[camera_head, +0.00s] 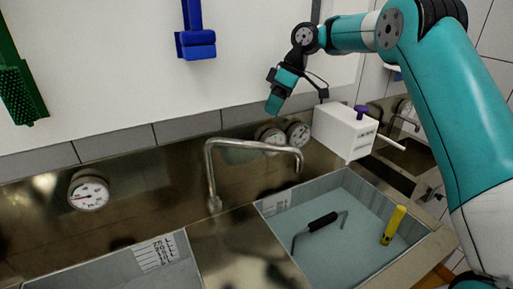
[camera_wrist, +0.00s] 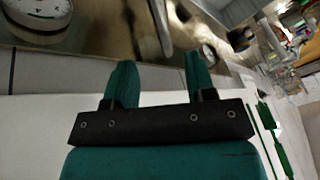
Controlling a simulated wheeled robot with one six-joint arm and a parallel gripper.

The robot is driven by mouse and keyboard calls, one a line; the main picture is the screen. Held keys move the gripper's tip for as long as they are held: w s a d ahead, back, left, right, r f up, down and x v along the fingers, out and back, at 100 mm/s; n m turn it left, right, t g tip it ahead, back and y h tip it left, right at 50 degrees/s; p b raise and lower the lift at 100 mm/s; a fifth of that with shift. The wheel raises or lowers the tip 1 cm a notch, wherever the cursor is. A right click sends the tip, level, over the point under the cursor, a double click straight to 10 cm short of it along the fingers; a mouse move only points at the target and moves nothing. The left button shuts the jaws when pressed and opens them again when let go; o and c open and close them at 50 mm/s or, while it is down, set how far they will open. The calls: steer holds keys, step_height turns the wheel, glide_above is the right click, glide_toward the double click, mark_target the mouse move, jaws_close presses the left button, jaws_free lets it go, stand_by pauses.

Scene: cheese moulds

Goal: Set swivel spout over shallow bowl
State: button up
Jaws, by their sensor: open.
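The swivel spout (camera_head: 250,146) is a bent metal pipe rising from the steel sink deck. Its arm points right, and its downturned end hangs by the back of the right basin (camera_head: 268,222). That basin holds bluish liquid. A left basin (camera_head: 180,262) shows partly at the bottom edge. I cannot tell which basin is the shallow bowl. My gripper (camera_head: 274,104) is above and behind the spout, apart from it, near the wall. In the wrist view my gripper (camera_wrist: 160,68) is open with nothing between its fingers; a blurred metal bar beyond them may be the spout.
A black-handled bent tool (camera_head: 318,223) and a yellow-handled tool (camera_head: 393,226) lie in the right basin. A white box (camera_head: 345,131) with a purple knob stands behind it. Round gauges (camera_head: 88,192) sit on the back panel. Blue (camera_head: 196,42) and green (camera_head: 18,90) brushes hang on the wall.

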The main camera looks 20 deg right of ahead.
steer(key=p+x, duration=0.1)
steer(key=x, duration=1)
steer(key=shift+s+a+f, duration=0.1)
steer(key=shift+a+f, duration=0.1)
steer(key=shift+f, duration=0.1)
jaws_close()
